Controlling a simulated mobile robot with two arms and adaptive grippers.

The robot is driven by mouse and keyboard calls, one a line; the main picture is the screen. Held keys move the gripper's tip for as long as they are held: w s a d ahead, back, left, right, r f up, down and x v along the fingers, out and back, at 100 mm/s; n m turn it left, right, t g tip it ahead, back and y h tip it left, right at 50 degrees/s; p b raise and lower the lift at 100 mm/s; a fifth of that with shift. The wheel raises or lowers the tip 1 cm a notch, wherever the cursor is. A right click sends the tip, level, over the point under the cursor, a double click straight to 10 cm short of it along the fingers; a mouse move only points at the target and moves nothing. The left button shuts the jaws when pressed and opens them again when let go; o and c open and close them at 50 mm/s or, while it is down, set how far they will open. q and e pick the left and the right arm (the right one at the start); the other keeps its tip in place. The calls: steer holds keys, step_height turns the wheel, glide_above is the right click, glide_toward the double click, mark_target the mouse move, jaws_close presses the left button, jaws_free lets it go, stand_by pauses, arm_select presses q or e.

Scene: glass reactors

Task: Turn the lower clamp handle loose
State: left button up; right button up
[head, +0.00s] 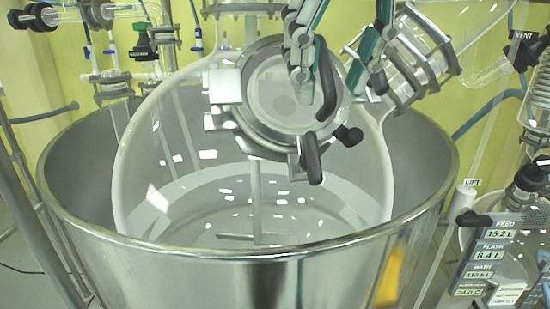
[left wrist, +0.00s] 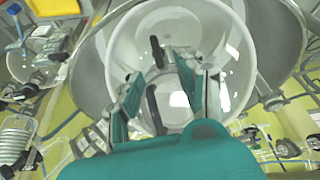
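A round port with a metal clamp ring (head: 246,125) sits on the front of the large glass flask (head: 150,150). A black lower clamp handle (head: 312,158) hangs at the bottom of the ring; a black handle also shows beyond my fingertips in the left wrist view (left wrist: 157,52). Another black handle (head: 327,80) stands across the port, and a bar shows between my fingers in the left wrist view (left wrist: 152,105). My left gripper (head: 333,90) is open, above the lower handle, its fingers apart in front of the port. My right gripper is not in view.
A short black knob (head: 348,136) sticks out at the ring's lower right. A clamped glass neck (head: 415,55) is close at upper right. A readout panel (head: 495,260) stands at lower right.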

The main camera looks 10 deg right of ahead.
mark_target(313, 152)
arm_select(q)
steer(key=x, duration=1.1)
steer(key=shift+w+d+f, duration=0.3)
steer(key=shift+w, duration=0.1)
steer(key=shift+w+d+f, duration=0.1)
steer(key=shift+w+f, duration=0.15)
steer(key=shift+f, duration=0.3)
steer(key=shift+d, duration=0.1)
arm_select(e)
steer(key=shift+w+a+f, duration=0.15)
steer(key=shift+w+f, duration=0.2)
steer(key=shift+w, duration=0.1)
arm_select(q)
jaws_close()
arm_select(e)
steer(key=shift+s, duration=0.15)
